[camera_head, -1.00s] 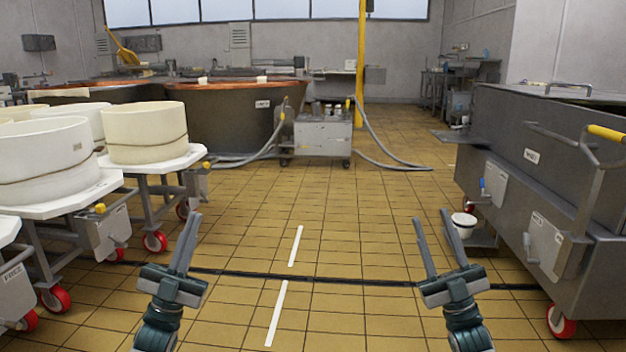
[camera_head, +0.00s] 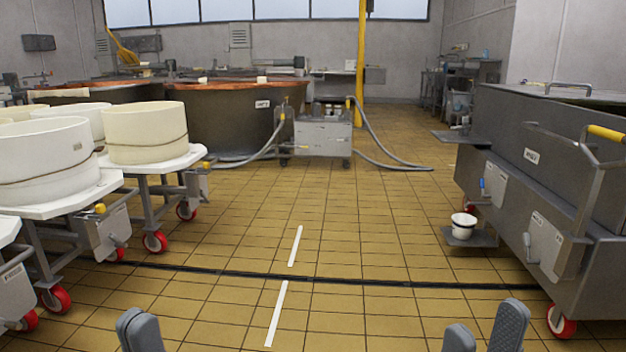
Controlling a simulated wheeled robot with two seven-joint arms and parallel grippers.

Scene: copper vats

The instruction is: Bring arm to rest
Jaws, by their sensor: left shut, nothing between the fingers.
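Only the grey fingertips of my two grippers show, at the bottom edge of the head view. My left gripper (camera_head: 139,328) is at the lower left, with its fingers close together and nothing between them. My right gripper (camera_head: 484,331) is at the lower right, with its two fingers apart and floor visible between them. It looks empty. The rest of both grippers and both arms are below the picture.
Wheeled carts with white round moulds (camera_head: 145,132) stand at the left. A grey wheeled vat (camera_head: 540,150) with a yellow-gripped handle stands at the right. Copper vats (camera_head: 225,115) and a hose cart (camera_head: 323,136) are farther back. The tiled floor (camera_head: 330,220) between is clear.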

